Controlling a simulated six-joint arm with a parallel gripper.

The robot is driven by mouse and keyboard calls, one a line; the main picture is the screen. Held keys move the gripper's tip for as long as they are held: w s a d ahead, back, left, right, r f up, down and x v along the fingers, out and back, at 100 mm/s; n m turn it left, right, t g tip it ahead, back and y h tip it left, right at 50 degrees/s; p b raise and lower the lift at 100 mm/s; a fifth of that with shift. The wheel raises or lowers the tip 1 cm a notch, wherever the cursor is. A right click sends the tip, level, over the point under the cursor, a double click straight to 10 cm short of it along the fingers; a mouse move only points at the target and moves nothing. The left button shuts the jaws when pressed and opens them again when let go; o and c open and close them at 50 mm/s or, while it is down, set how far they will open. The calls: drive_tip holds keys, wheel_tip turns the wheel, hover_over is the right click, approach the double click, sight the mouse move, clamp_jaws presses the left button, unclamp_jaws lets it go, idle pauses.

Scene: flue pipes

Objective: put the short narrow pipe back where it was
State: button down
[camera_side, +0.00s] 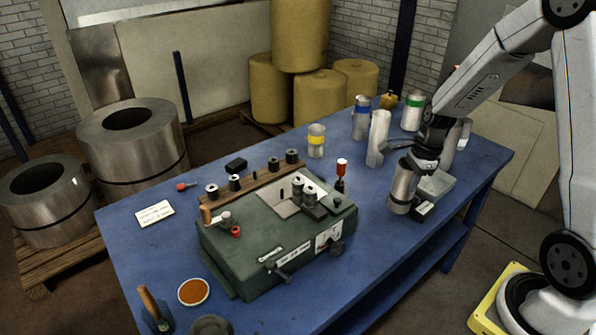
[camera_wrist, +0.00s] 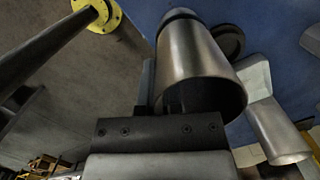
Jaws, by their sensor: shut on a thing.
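A short bare-metal pipe (camera_side: 403,187) is held upright in my gripper (camera_side: 418,165) on the right part of the blue table. No coloured band shows on it. The gripper is shut on this pipe. Whether its lower end touches the table or hangs just above it, I cannot tell. In the wrist view the pipe (camera_wrist: 200,62) fills the middle, its open end facing the camera, beside a gripper finger (camera_wrist: 146,88). The other finger is not clear there.
A grey block (camera_side: 438,187) lies close to the held pipe. A green machine (camera_side: 270,250) stands to the left. The table's front right is clear.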

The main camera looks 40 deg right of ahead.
drive_tip(key=w+d+f, duration=0.1)
drive_tip(key=w+f, duration=0.2)
drive_tip(key=f, duration=0.1)
drive_tip(key=shift+w+f, duration=0.35)
drive_tip(key=shift+d+f, duration=0.1)
drive_tip(key=shift+d, duration=0.05)
drive_tip(key=shift+w+f, duration=0.15)
drive_tip(key=shift+f, duration=0.75)
drive_tip(key=shift+w+f, duration=0.1)
drive_tip(key=shift+f, duration=0.75)
drive_tip(key=c, duration=0.8)
unclamp_jaws()
drive_tip(key=shift+f, duration=0.1)
drive_tip(key=shift+s+d+r, duration=0.15)
drive_tip(key=shift+d+r, duration=0.1)
drive_tip(key=shift+r, duration=1.8)
drive_tip(key=shift+s+d+r, duration=0.2)
drive_tip(key=shift+d+r, duration=0.1)
drive_tip(key=shift+r, duration=1.7)
drive_tip(key=shift+s+d+r, duration=0.15)
drive_tip(key=shift+d+r, duration=0.1)
drive_tip(key=shift+r, duration=1.8)
